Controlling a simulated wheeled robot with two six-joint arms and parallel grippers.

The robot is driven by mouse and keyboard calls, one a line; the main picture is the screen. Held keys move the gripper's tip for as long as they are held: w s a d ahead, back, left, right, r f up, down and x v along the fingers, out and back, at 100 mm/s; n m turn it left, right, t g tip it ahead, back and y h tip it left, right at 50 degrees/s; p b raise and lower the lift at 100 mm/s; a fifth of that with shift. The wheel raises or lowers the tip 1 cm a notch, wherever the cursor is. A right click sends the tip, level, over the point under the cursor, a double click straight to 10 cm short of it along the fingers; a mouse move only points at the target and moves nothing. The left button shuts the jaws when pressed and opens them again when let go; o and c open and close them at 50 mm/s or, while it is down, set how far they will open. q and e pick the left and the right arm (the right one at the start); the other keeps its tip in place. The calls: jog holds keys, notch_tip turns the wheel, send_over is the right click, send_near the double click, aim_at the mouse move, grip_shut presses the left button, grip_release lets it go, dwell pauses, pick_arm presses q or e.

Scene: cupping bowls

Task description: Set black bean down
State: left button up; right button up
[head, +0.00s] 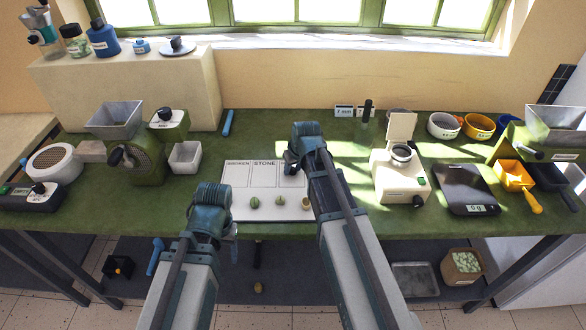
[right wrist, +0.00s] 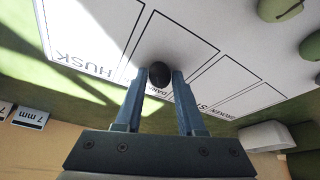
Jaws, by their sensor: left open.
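A small round black bean (right wrist: 160,73) sits between the fingertips of my right gripper (right wrist: 160,78) in the right wrist view, with both tips close against it. It is over a white sorting board (right wrist: 90,25), across a printed cell whose label the bean and fingers partly cover. Whether it touches the board is hard to tell. In the head view my right gripper (head: 292,166) is at the back right of the board (head: 240,178); its arm hides the bean. My left gripper (head: 196,250) is open, in front of the table edge, mostly behind its own arm.
Green beans (head: 254,202) lie along the board's front row. A grinder (head: 146,160) and white bowl (head: 185,157) stand left. A cream device (head: 400,180) and black scale (head: 467,188) stand right. The green tabletop behind the board is mostly clear.

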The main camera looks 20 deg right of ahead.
jog(key=o, duration=0.3)
jog(key=shift+r, duration=0.15)
jog(key=a+p+v, duration=0.1)
jog(key=p+v, duration=1.1)
jog(key=s+a+g, duration=0.1)
jog(key=s+a, duration=0.3)
jog(key=s, duration=0.2)
jog(key=s+a+f+n+g+h, duration=0.1)
jog(key=s+a+g, duration=0.1)
jog(key=s+a, duration=0.2)
jog(key=s+a+g+h, duration=0.1)
jog(key=s+a+g, duration=0.1)
jog(key=s+a, duration=0.3)
jog(key=shift+s+a+f+n+b, duration=0.1)
jog(key=shift+s+n+b, duration=0.1)
jog(key=shift+s, duration=0.85)
jog(key=shift+s+f+n+b, duration=0.1)
jog(key=shift+s+n, duration=0.1)
jog(key=shift+s, duration=0.85)
